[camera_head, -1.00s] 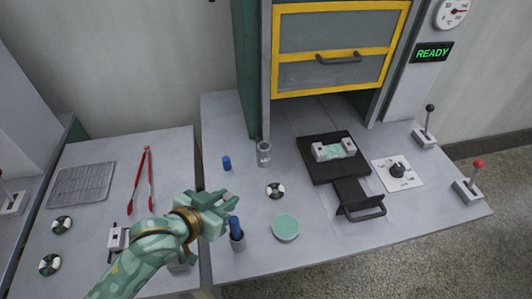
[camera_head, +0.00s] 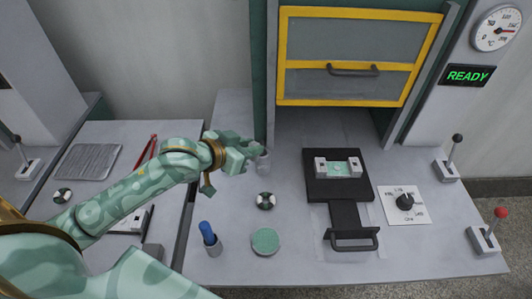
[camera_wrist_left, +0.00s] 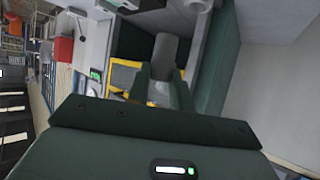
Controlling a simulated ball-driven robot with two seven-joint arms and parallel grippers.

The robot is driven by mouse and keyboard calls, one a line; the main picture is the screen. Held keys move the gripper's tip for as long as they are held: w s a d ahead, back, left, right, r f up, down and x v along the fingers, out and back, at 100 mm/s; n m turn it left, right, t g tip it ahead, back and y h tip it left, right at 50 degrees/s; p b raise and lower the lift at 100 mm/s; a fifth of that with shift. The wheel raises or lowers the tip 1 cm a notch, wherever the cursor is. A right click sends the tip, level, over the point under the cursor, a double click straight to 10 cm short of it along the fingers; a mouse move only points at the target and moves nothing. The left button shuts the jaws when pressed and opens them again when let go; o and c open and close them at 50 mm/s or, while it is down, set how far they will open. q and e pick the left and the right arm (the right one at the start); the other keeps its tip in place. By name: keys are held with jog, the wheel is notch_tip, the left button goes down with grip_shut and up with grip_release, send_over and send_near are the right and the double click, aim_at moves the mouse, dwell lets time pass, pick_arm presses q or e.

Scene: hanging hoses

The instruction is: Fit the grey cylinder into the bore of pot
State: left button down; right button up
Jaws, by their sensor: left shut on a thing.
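My left gripper (camera_head: 248,150) is at the back left of the right-hand bench and is shut on the grey cylinder (camera_head: 263,162). In the left wrist view the grey cylinder (camera_wrist_left: 165,50) shows between the two fingers (camera_wrist_left: 161,90). Whether it touches the bench I cannot tell. A small grey cup (camera_head: 214,249) stands near the front left edge with a tilted blue piece (camera_head: 207,233) in it. It may be the pot, but I cannot tell, and its bore is not clearly visible. My right gripper is not in view.
A green disc (camera_head: 265,241) and a black-and-white disc (camera_head: 265,201) lie on the bench. A black plate with a handle (camera_head: 352,236) carries a grey-and-green piece (camera_head: 338,168). A yellow-framed cabinet door (camera_head: 362,58) stands behind. Levers (camera_head: 484,238) are at the right.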

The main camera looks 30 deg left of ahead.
pick_arm(q)
jog(key=w+f+b, duration=0.1)
jog(key=w+f, duration=0.1)
jog(key=w+a+f+b, duration=0.1)
jog(key=w+f, duration=0.1)
jog(key=w, duration=0.1)
jog(key=w+f+b, duration=0.1)
jog(key=w+f, duration=0.1)
jog(key=w, duration=0.1)
jog(key=shift+a+f, duration=0.3)
jog(key=shift+a, duration=0.05)
jog(key=shift+w+a+f+b, duration=0.2)
jog(key=shift+w+f+b, duration=0.1)
jog(key=shift+w+f, duration=0.25)
notch_tip(320, 180, down, 3)
jog(key=shift+f+b, duration=0.2)
jog(key=shift+b, duration=0.45)
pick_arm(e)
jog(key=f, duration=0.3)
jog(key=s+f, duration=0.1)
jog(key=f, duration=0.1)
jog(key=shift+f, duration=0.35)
pick_arm(q)
jog(key=shift+f, duration=0.1)
jog(key=c, duration=1.2)
grip_release()
jog(key=shift+c, duration=0.2)
